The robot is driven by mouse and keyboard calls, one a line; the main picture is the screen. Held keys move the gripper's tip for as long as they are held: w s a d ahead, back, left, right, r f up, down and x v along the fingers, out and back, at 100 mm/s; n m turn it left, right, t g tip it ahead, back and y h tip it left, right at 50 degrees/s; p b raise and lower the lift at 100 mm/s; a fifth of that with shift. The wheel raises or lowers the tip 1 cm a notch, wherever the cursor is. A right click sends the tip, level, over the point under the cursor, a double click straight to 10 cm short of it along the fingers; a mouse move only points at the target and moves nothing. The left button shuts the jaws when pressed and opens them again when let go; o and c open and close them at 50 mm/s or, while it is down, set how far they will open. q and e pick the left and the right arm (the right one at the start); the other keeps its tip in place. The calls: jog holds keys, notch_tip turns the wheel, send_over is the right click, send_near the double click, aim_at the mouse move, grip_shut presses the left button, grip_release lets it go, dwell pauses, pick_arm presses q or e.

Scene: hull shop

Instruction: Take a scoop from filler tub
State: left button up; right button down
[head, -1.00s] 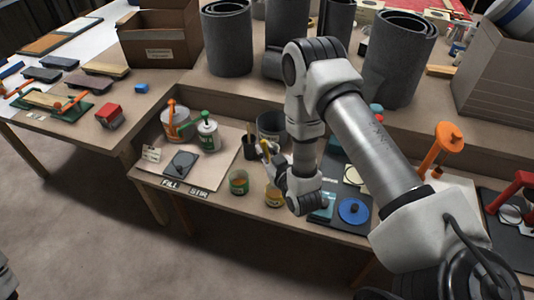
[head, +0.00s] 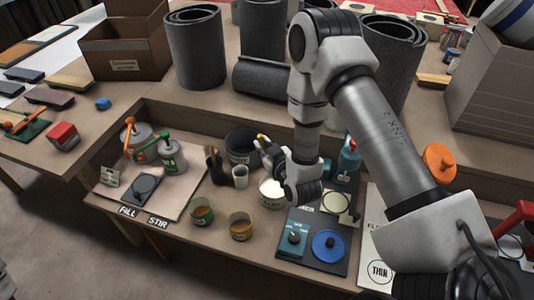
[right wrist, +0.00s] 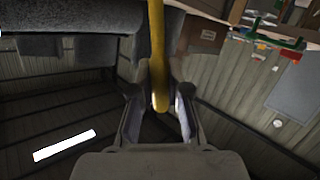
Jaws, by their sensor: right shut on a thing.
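My right gripper (head: 270,158) is shut on a yellow-handled tool (head: 262,140). In the right wrist view the yellow handle (right wrist: 157,60) stands between the fingers; the tool's working end cannot be made out. A round white tub (head: 271,197), which may be the filler tub, stands on the bench just below the gripper, partly covered by it. I cannot read a label on it or tell whether the tool touches it. My left gripper is out of view.
A dark bucket (head: 241,150) stands left of the gripper, with a small pale cup (head: 240,180) in front. Two open cans (head: 202,215) sit near the front edge. A dark board (head: 285,256) with a blue disc lies to the right.

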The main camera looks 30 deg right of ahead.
jog(key=shift+a, duration=0.25)
jog(key=shift+f, duration=0.2)
jog(key=shift+w+d+f+b, duration=0.1)
jog(key=shift+d+f+b, duration=0.05)
jog(key=shift+f+b, duration=0.35)
jog(key=shift+d+f+b, duration=0.15)
jog(key=shift+f+b, duration=0.25)
jog(key=shift+f, duration=0.05)
notch_tip(320, 180, down, 9)
jog(key=b, duration=0.7)
jog(key=shift+f, duration=0.15)
jog(key=shift+s+d+p, duration=0.3)
jog(key=shift+s, duration=0.2)
